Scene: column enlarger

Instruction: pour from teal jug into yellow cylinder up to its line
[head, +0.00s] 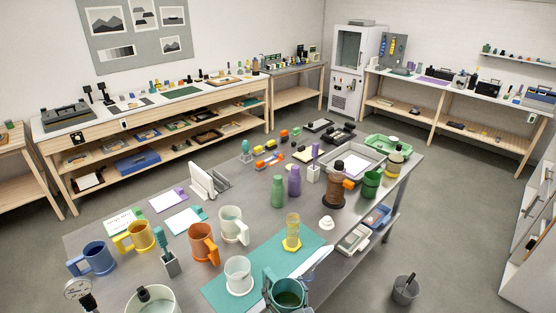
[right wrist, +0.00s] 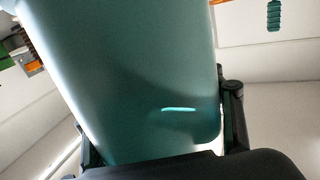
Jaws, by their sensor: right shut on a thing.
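The teal jug (head: 287,302) is at the bottom centre of the head view, with its mouth facing up and dark liquid inside. It looks about upright. My right gripper (head: 293,277) is shut on it, and the jug wall (right wrist: 130,70) fills much of the right wrist view between the fingers. Whether the jug touches the table is hidden. The yellow cylinder (head: 293,230) stands upright on a teal mat (head: 262,262), just beyond the jug and apart from it. Its line and fill level are too small to make out. My left gripper is not in view.
A clear white-based beaker (head: 238,275) stands on the mat left of the jug. An orange jug (head: 203,245) and a pale jug (head: 233,226) are farther left. A small white object (head: 327,222) lies right of the cylinder. A brown bottle (head: 336,188) stands farther back.

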